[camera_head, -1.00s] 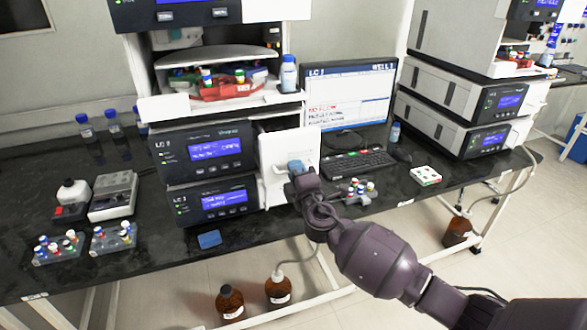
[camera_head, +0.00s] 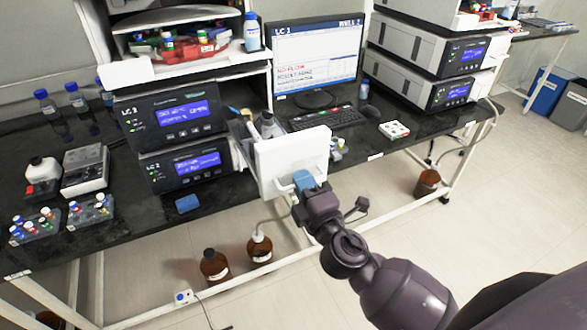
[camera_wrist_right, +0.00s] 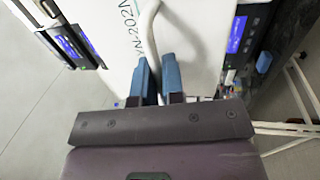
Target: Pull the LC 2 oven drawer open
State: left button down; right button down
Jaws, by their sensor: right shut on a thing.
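The LC 2 oven drawer (camera_head: 290,150) has a white front panel and stands out from the stack on its left, past the bench's front edge. Its open top shows behind the panel. My right gripper (camera_head: 304,181) is at the front of the panel, its blue fingers shut on the drawer's white handle. In the right wrist view the handle (camera_wrist_right: 150,32) runs down between the two blue fingers (camera_wrist_right: 158,82), in front of the white panel (camera_wrist_right: 190,40) with green lettering. My left gripper is not in view.
A grey-white bottle (camera_head: 267,124) shows behind the drawer panel. Dark LC modules (camera_head: 185,165) stand left of the drawer. A keyboard (camera_head: 327,118) and monitor (camera_head: 318,55) stand behind. Brown bottles (camera_head: 214,266) stand on the floor below. Floor to the right is clear.

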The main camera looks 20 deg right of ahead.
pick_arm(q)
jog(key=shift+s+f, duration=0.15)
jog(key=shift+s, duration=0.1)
pick_arm(e)
jog(key=shift+s, duration=0.6)
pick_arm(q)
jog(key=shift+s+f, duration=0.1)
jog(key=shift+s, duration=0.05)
pick_arm(e)
jog(key=c, duration=1.3)
grip_release()
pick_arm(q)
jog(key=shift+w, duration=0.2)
pick_arm(e)
jog(key=shift+o, duration=0.2)
